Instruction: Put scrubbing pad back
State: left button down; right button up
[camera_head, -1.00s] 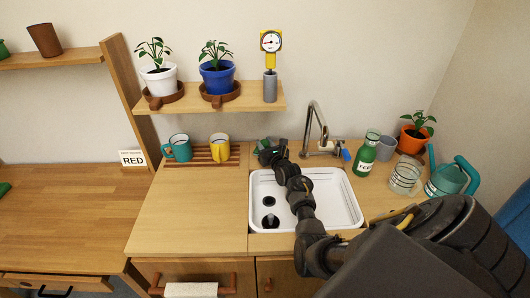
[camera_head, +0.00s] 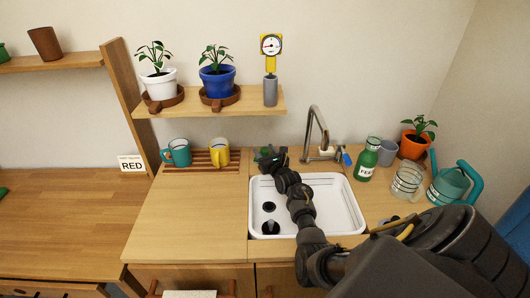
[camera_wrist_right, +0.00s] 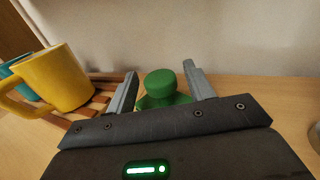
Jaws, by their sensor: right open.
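A green object with a round knob on top (camera_wrist_right: 163,84) stands on the counter behind the sink; it looks like the scrubbing pad, but its underside is hidden. In the head view only a bit of green (camera_head: 261,154) shows beside my right gripper (camera_head: 268,156). In the right wrist view, my right gripper (camera_wrist_right: 160,82) is open, with one grey finger on each side of the green knob and gaps between. Whether the fingers touch its wider base cannot be told. My left gripper is not in view.
A yellow mug (camera_wrist_right: 62,78) and a teal mug (camera_head: 177,152) stand on a slatted wooden rack (camera_head: 203,166) left of the gripper. The white sink (camera_head: 340,205) lies under my right arm. The faucet (camera_head: 318,130) is to the right. The counter left of the sink is clear.

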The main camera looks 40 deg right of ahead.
jog(key=shift+s+r+p, duration=0.15)
jog(key=shift+r+p, duration=0.1)
jog(key=shift+p, duration=0.05)
jog(key=p+v, duration=0.9)
jog(key=v, duration=0.2)
jog(key=shift+s, duration=0.35)
jog(key=shift+a, duration=0.15)
